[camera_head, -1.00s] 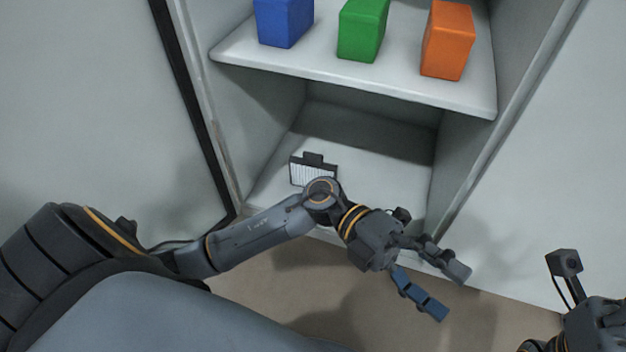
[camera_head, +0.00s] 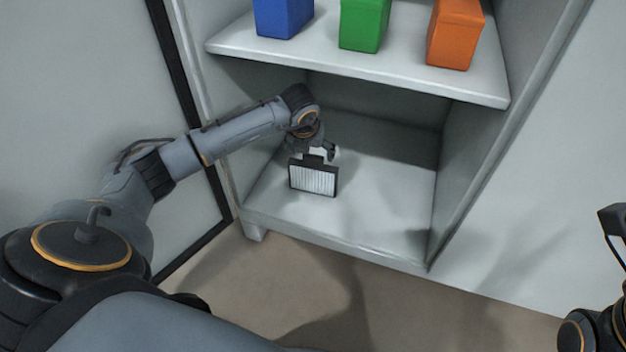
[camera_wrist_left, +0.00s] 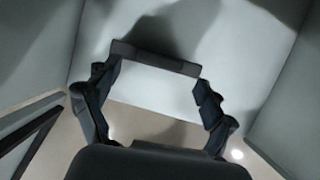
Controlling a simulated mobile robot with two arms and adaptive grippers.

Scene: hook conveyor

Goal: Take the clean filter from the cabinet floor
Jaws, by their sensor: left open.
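The clean filter (camera_head: 313,179), a pleated white panel in a dark frame with a dark handle on top, stands upright on the cabinet floor (camera_head: 385,215), left of its middle. My left gripper (camera_head: 316,151) is inside the lower compartment, just over the filter's handle, pointing down. In the left wrist view the gripper (camera_wrist_left: 155,85) is open, its fingers spread left and right. The dark top of the filter (camera_wrist_left: 155,58) lies across near the fingertips; I cannot tell whether they touch it. Only part of my right arm shows at the right edge; its fingers are out of frame.
A shelf (camera_head: 400,70) above my left forearm carries a blue box (camera_head: 284,15), a green box (camera_head: 363,22) and an orange box (camera_head: 455,35). Cabinet side walls bound the compartment. The cabinet floor right of the filter is clear.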

